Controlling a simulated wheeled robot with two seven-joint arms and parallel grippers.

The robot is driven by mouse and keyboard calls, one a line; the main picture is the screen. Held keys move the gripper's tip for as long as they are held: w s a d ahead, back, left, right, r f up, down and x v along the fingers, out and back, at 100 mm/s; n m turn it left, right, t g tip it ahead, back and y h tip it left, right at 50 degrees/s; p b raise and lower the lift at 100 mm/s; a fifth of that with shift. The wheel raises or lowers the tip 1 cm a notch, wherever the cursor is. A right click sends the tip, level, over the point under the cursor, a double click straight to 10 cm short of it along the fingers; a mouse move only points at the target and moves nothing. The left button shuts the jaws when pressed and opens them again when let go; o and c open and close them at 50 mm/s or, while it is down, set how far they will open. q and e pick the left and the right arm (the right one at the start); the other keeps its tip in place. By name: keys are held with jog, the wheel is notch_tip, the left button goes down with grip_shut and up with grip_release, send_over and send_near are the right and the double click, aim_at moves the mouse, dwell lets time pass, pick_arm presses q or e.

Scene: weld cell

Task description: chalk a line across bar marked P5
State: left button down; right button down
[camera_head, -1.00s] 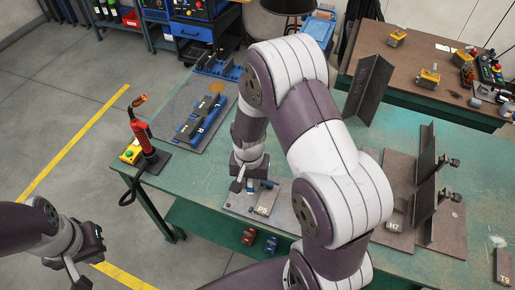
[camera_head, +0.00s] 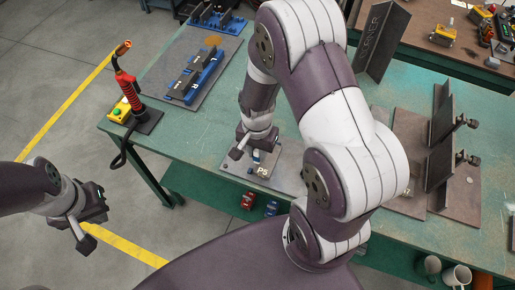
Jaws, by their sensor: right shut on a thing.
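The bar marked P5 (camera_head: 262,171) lies on a grey plate (camera_head: 287,178) near the front edge of the green table. My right gripper (camera_head: 246,150) points down just above and behind the P5 label. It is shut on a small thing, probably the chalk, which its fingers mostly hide. I cannot tell whether that thing touches the bar, and no chalk line can be made out. My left gripper (camera_head: 92,225) is open and empty, off the table's left side above the floor.
A red-handled torch (camera_head: 126,88) stands at the table's left corner beside a yellow box with a green button (camera_head: 121,110). A plate with blue fixtures (camera_head: 194,80) lies behind. Upright dark angle plates (camera_head: 440,150) stand at right. Mugs (camera_head: 456,277) show at lower right.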

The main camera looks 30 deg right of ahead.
aim_at(273, 168)
jog(key=shift+w+d, duration=0.1)
dwell(0.4)
jog(key=shift+f, duration=0.4)
dwell(0.3)
jog(key=shift+s+d+r, duration=0.1)
jog(key=shift+s+d, duration=0.05)
jog(key=shift+s, duration=0.1)
jog(key=shift+s+d+p, duration=0.45)
jog(key=shift+s+d, duration=0.15)
jog(key=shift+s, duration=0.15)
jog(key=shift+s+d+p, duration=0.5)
jog(key=shift+s, duration=0.05)
jog(key=shift+s+d, duration=0.25)
jog(key=shift+s, duration=0.1)
